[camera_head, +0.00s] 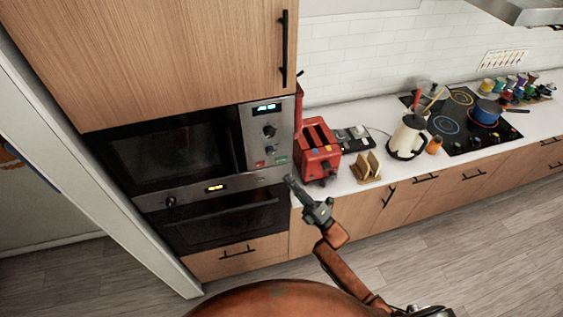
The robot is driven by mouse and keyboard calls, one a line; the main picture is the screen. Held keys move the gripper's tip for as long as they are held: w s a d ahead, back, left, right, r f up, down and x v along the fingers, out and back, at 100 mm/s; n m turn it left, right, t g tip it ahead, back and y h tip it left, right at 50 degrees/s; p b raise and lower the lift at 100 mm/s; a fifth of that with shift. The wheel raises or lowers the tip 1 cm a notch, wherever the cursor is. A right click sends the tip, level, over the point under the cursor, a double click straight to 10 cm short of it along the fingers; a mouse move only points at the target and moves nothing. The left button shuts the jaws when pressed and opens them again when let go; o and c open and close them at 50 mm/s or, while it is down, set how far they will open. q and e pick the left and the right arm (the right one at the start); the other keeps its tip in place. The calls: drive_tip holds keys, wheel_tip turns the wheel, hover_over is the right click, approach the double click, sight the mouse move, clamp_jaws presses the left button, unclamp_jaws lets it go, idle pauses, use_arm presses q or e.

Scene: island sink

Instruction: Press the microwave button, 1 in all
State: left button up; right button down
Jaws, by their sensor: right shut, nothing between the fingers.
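The microwave (165,155) is built into the tall wooden cabinet at the left, with a dark glass door that looks shut. Its silver control panel (261,130) has a lit blue display, two dark knobs, and a red button (260,164) and a green button (282,160) near the bottom. My right gripper (291,182) is shut and empty. In the picture it is just below and right of the green button; I cannot tell its exact distance from the panel, but no contact shows. My left gripper is not in view.
An oven (225,218) sits below the microwave. A red toaster (318,155) stands on the white counter close to the right of my gripper. A toast rack (367,168), a kettle (408,138) and a hob (458,120) are farther right. The floor in front is clear.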

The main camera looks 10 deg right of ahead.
sight(281, 160)
drive_tip(key=shift+w+b, duration=1.15)
drive_tip(key=shift+w, duration=1.5)
drive_tip(key=shift+w+a+b, duration=0.1)
drive_tip(key=shift+w+b, duration=0.3)
drive_tip(key=shift+w, duration=0.05)
